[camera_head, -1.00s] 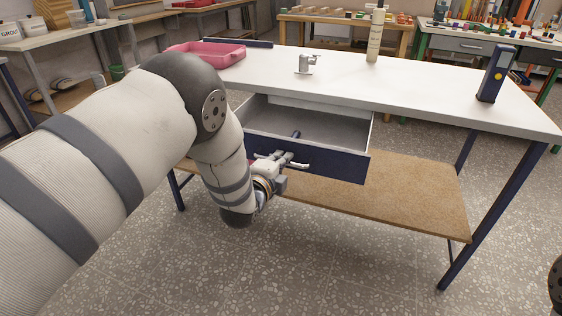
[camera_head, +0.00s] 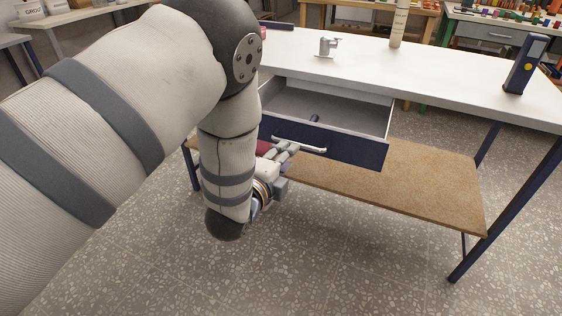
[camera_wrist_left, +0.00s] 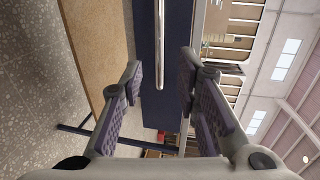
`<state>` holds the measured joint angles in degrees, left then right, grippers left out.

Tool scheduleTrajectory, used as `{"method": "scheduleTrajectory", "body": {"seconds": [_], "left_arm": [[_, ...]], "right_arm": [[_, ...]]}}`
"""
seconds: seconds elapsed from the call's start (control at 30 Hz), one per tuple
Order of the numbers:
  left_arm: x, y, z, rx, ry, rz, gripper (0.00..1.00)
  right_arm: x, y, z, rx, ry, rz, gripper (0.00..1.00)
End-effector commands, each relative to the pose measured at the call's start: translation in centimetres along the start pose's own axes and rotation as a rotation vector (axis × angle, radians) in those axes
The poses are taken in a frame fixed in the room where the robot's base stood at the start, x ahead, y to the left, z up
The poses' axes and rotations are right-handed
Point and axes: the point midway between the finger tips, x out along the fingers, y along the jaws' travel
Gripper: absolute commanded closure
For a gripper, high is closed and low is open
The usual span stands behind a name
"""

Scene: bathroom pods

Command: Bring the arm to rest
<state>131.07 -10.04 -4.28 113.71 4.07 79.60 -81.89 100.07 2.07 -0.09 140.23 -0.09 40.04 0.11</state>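My left arm comes in from the left and bends down in front of the workbench. Its left gripper (camera_head: 285,150) is by the left part of the silver handle (camera_head: 312,149) on the dark blue drawer (camera_head: 352,152). The handle (camera_wrist_left: 160,35) lies ahead, lined up with the gap, and nothing is clamped. My right gripper is not in view.
The white tabletop (camera_head: 440,80) carries a small grey metal device (camera_head: 327,47), a cream cylinder (camera_head: 398,25) and a dark blue upright device (camera_head: 525,65). A brown lower shelf (camera_head: 420,190) lies below the drawer. Speckled floor (camera_head: 350,265) in front is clear.

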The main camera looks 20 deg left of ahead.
Motion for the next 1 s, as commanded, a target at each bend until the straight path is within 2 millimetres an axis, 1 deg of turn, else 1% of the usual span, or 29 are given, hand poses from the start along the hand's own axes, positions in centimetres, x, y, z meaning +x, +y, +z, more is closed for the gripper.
{"method": "scheduleTrajectory", "body": {"seconds": [0.03, 0.1, 0.2, 0.63, 0.67, 0.7, 0.77, 0.83, 0.87, 0.9, 0.97, 1.0], "left_arm": [[-1.0, 0.0, 0.0, 0.002, -0.001, 0.002, 0.71], [-2.1, 0.0, 0.0, 0.001, -0.001, 0.001, 0.71], [-3.0, 0.0, 0.0, 0.0, -0.001, -0.001, 0.71], [-3.2, 0.0, 0.0, 0.0, -0.001, -0.001, 0.71], [-3.2, 0.1, 0.1, -0.004, -0.002, 0.003, 0.71], [-3.5, 0.7, 0.2, -0.023, -0.006, 0.024, 0.71], [-4.5, 2.9, 0.6, -0.096, -0.022, 0.099, 0.71], [-6.9, 7.3, 1.3, -0.251, -0.071, 0.253, 0.71], [-8.5, 9.6, 1.6, -0.334, -0.105, 0.334, 0.71], [-11.0, 12.7, 2.0, -0.45, -0.165, 0.446, 0.71], [-15.4, 16.9, 2.3, -0.62, -0.277, 0.605, 0.71], [-18.6, 19.3, 2.5, -0.728, -0.365, 0.704, 0.71]], "right_arm": [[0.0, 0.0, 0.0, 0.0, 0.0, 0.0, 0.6], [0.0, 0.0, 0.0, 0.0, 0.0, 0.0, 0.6], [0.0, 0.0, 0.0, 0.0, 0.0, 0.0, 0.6], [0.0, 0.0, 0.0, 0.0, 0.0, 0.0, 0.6], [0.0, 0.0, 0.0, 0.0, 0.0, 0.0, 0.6], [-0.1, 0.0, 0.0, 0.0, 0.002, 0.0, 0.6], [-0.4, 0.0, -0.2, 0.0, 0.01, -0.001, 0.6], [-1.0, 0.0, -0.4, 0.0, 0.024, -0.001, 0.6], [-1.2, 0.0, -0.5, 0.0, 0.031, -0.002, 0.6], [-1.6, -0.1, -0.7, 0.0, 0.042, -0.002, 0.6], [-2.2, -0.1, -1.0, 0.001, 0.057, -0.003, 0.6], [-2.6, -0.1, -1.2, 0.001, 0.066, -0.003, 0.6]]}}
